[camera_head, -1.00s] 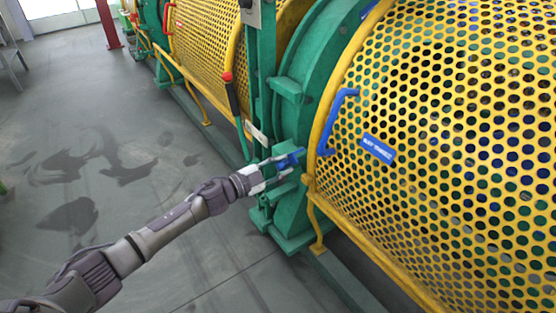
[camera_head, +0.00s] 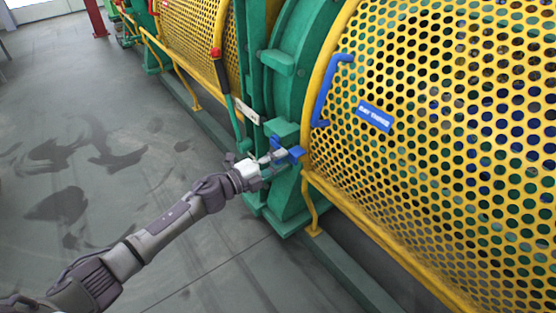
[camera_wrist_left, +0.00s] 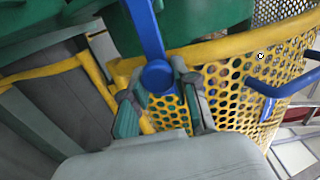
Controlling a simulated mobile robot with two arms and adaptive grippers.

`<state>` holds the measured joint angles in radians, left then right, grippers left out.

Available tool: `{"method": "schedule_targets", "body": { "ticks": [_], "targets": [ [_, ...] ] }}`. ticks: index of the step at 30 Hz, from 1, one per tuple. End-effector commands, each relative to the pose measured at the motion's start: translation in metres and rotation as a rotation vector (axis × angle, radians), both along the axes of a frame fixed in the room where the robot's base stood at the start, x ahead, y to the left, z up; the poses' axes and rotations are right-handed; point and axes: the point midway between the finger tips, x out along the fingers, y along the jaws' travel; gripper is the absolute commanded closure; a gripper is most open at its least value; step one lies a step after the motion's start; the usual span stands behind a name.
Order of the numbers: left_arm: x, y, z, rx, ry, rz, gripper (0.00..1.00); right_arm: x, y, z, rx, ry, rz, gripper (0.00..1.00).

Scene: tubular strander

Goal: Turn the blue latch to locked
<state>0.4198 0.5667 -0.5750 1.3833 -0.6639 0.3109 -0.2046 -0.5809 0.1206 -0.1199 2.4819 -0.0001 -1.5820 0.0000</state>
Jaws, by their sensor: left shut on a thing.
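The blue latch (camera_head: 296,153) is by the green frame, at the lower left edge of the yellow perforated guard. My left gripper (camera_head: 272,160) reaches it from the left and is shut on it. In the left wrist view, the latch's blue bar (camera_wrist_left: 145,30) comes down from the top and ends in a round blue knob (camera_wrist_left: 158,77). The knob is between the upper ends of my left gripper's fingers (camera_wrist_left: 160,95). The exact finger contact is hard to see. My right gripper is in neither view.
The yellow perforated guard (camera_head: 440,130) fills the right, with a blue handle (camera_head: 322,92) and a blue label plate (camera_head: 374,116). A red-knobbed lever (camera_head: 222,80) stands left of the green frame (camera_head: 290,200). The grey floor at left is clear.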

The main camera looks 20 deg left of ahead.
Motion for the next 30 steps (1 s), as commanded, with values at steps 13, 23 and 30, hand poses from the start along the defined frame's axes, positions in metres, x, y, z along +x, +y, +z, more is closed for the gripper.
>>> {"method": "schedule_targets", "body": {
  "ticks": [13, 23, 30],
  "targets": [
    [-0.0008, -0.0003, -0.0049, 0.037, -0.025, -0.001, 1.0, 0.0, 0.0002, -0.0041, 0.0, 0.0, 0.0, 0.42],
    [-0.0007, -0.0001, -0.0052, 0.037, -0.025, -0.001, 0.48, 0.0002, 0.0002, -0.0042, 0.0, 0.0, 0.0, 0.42],
    [-0.0003, 0.0, -0.004, 0.034, -0.025, 0.0, 0.46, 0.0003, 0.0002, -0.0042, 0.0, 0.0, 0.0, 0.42]
  ]
}}
